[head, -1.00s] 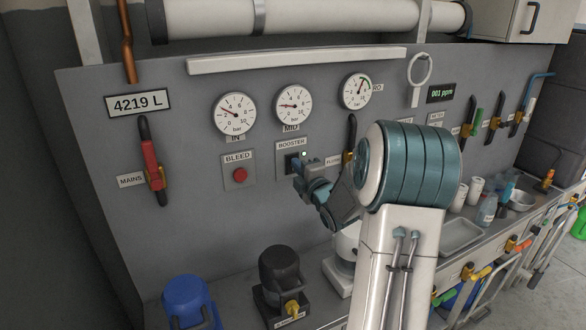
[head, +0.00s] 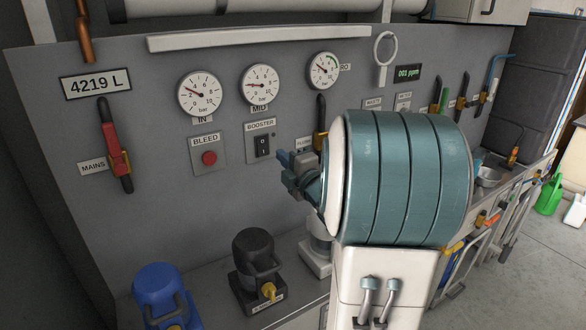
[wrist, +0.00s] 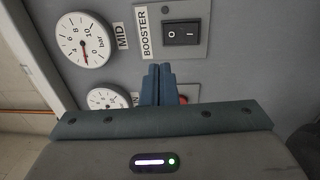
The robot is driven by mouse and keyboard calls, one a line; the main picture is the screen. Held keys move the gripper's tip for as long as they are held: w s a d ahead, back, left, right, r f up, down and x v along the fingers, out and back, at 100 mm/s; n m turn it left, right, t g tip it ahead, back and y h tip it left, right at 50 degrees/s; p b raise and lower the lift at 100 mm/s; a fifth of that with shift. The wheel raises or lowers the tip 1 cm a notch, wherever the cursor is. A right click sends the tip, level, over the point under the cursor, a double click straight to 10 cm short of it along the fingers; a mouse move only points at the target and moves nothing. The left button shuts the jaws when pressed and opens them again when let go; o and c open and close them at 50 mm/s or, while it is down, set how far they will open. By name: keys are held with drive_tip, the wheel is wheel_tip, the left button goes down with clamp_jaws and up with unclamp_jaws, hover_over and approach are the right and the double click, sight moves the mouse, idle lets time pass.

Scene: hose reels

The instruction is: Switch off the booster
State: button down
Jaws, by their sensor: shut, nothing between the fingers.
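The booster switch (head: 263,146) is a black rocker with white marks on a grey plate, under the BOOSTER label (head: 260,126). In the wrist view the switch (wrist: 182,33) shows clearly, turned sideways; I cannot tell which half is pressed in. A small dark, unlit round spot (wrist: 167,12) sits beside it on the plate. My gripper (head: 284,158) is shut and empty, in front of the panel to the right of the switch in the head view. Its fingertips (wrist: 158,69) are apart from the switch in the wrist view.
The BLEED button (head: 209,158) is red and left of the switch. The MAINS lever (head: 115,148) is red, farther left. Gauges, including the rightmost one (head: 324,71), are above. A black pump (head: 253,255) and a blue one (head: 160,290) stand below. My arm hides the middle right.

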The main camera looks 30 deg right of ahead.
drive_tip(key=shift+s+d+r, duration=0.1)
drive_tip(key=shift+s+r, duration=0.05)
drive_tip(key=shift+s, duration=0.8)
drive_tip(key=shift+s+r, duration=0.1)
drive_tip(key=shift+s, duration=0.8)
drive_tip(key=s+a+f+m+g, duration=0.6)
drive_tip(key=s+a+m+g, duration=0.2)
drive_tip(key=s+a+m, duration=0.1)
drive_tip(key=s+a+f+m+g, duration=0.7)
drive_tip(key=s+a+m+g, duration=0.1)
drive_tip(key=s, duration=0.4)
drive_tip(key=a+m, duration=0.1)
drive_tip(key=a, duration=0.1)
drive_tip(key=shift+a, duration=0.4)
drive_tip(key=shift+s, duration=0.1)
